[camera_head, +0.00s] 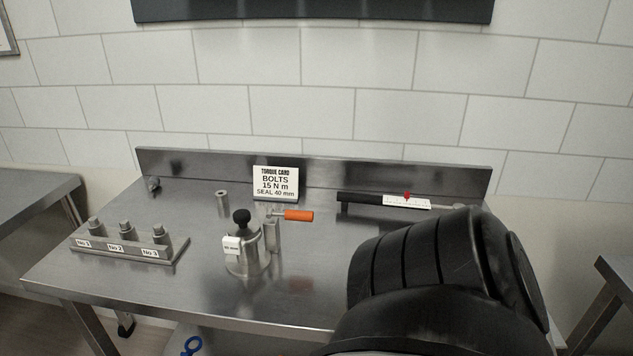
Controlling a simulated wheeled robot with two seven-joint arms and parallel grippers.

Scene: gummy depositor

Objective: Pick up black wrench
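The black wrench lies on the steel table near the back right, along the raised back edge. Its black handle (361,198) points left. A white scale plate (407,202) with a red pointer sits on its middle, and its thin shaft runs right to a head just behind my arm. A thick black part of my arm fills the lower right and covers that part of the table. No fingers of my left or right gripper show.
A steel pot with a black knob (241,216) stands mid-table, near an orange-handled tool (298,215). A torque card (276,183) stands behind. A rack of numbered sockets (130,248) is at left. The table's front middle (190,290) is clear.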

